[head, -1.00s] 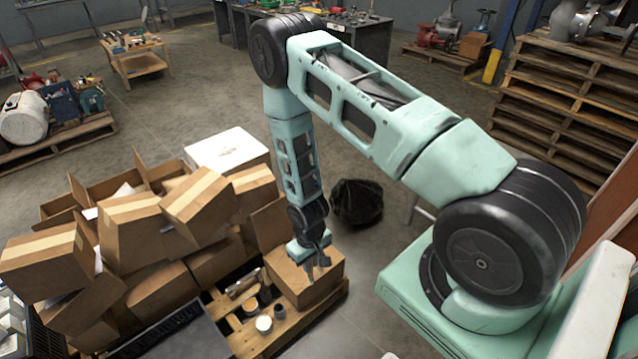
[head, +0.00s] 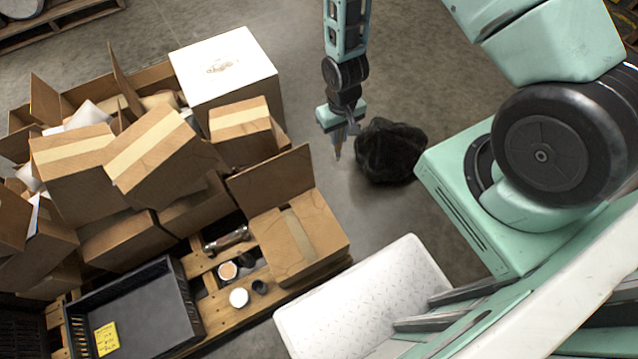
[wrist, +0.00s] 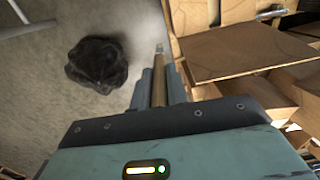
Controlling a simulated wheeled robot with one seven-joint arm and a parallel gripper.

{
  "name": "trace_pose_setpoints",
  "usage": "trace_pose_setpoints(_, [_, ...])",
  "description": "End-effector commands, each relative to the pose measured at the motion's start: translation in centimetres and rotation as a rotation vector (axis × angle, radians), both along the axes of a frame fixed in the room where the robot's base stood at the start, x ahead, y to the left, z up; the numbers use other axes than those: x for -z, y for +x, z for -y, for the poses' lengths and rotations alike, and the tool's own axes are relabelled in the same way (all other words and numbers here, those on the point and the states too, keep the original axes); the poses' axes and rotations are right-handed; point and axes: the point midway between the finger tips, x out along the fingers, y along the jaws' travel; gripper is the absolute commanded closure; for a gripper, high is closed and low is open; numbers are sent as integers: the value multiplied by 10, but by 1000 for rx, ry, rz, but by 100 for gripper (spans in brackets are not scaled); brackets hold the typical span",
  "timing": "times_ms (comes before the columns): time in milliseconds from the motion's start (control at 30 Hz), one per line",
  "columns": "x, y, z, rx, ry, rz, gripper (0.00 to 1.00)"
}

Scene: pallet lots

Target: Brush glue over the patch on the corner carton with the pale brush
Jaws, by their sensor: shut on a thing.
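My gripper (head: 340,132) is shut on a thin brown-handled tool, seemingly the brush (wrist: 158,90), which points away from the wrist to a small pale tip. In the head view the brush (head: 337,151) hangs tip-down, apart from everything. My gripper is above and beyond the corner carton, over the floor beside a black bag. The corner carton (head: 325,236) sits on the pallet's near right corner, with a tan strip across its top and a raised flap behind. I cannot clearly tell the patch from that strip. A carton flap shows at the right in the wrist view.
A white-topped jar (head: 238,297), a tan-topped tub (head: 228,270) and small dark cups stand on the pallet (head: 215,318). A black crate (head: 135,310) lies left of them. Cartons are heaped behind. A black bag (head: 390,151) lies on open floor (head: 300,30).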

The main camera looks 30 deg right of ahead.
Motion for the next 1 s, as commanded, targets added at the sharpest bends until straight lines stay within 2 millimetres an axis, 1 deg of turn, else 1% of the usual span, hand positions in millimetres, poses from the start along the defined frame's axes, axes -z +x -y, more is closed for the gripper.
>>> trace_pose_setpoints(33, [22, 1, -5, 1, 4, -3, 100])
trace_pose_setpoints(367, [68, -3, -35, 11, 31, -47, 100])
trace_pose_setpoints(600, [101, -11, -55, 15, 50, -81, 100])
trace_pose_setpoints(800, [123, -20, -70, 13, 65, -109, 100])
trace_pose_setpoints(1000, [131, -26, -78, 12, 72, -127, 100])
